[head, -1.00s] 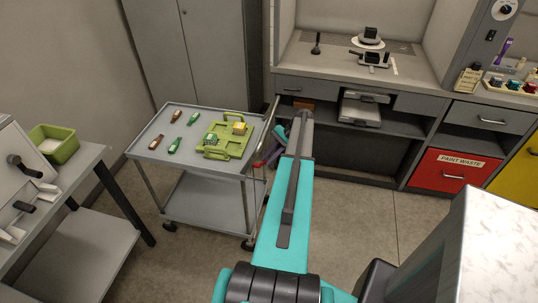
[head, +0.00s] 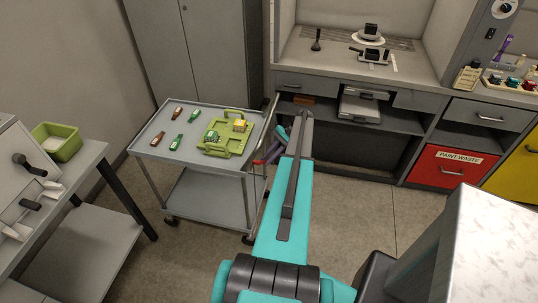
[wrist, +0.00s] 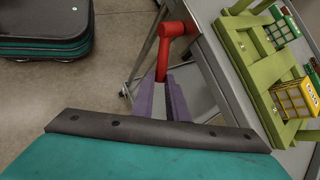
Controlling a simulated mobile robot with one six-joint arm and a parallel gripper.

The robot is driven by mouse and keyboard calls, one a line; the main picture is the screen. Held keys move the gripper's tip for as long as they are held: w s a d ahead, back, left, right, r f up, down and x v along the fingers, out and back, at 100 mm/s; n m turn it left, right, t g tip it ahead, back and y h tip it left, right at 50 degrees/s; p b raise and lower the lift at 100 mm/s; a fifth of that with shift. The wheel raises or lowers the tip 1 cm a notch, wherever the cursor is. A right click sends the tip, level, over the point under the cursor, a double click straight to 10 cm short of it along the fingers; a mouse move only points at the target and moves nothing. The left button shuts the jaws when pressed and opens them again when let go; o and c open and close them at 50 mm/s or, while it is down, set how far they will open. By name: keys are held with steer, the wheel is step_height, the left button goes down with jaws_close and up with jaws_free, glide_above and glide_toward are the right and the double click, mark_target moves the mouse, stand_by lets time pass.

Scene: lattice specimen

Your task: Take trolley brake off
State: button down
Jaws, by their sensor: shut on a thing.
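The trolley (head: 150,142) is a grey metal cart with a top tray, a lower shelf and castors, left of my arm in the head view. Its edge also shows in the wrist view (wrist: 222,75). A red lever (wrist: 172,32), bent at its top, stands at the trolley's side in the wrist view. My gripper's purple fingers (wrist: 162,98) are shut on the lower end of this red lever. In the head view my gripper (head: 268,158) is at the trolley's right end, partly hidden by my arm. The fingertip contact is small in view.
A green carrier (head: 212,147) with yellow-and-green boxes and several small bottles (head: 176,142) lie on the trolley. A side table (head: 95,155) with a green bin (head: 68,150) stands at left. A bench (head: 400,85) is behind.

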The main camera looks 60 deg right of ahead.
steer(key=shift+s+a+f+y+p, duration=0.2)
steer(key=shift+a+y+p, duration=0.1)
steer(key=shift+y+p, duration=0.25)
steer(key=c, duration=1.7)
jaws_free()
steer(key=shift+o, duration=0.2)
